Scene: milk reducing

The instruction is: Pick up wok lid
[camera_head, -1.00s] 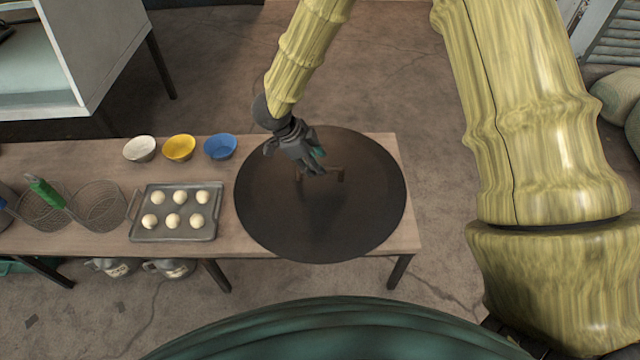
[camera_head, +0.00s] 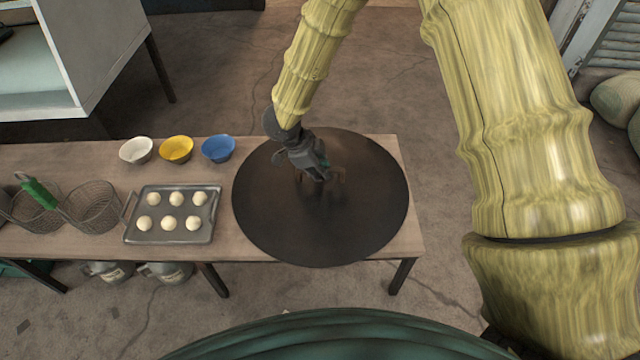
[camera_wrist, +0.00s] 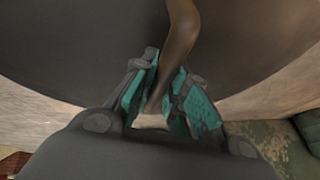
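The wok lid (camera_head: 270,220) is a large dark round disc on the right part of the table. It has a brown arched handle (camera_head: 337,180) at its middle. My gripper (camera_head: 318,176) is at this handle. In the wrist view the handle (camera_wrist: 180,50) runs between the two teal-padded fingers of my gripper (camera_wrist: 165,85). The fingers are close on both sides of it. I cannot tell whether both pads press on it. The lid looks flat, and what is under it is hidden.
Left of the lid on the table (camera_head: 225,245) are a tray (camera_head: 207,235) of pale dough balls, blue (camera_head: 218,149), yellow (camera_head: 176,150) and white (camera_head: 136,151) bowls, and wire baskets (camera_head: 92,207). A white cabinet (camera_head: 110,45) stands behind.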

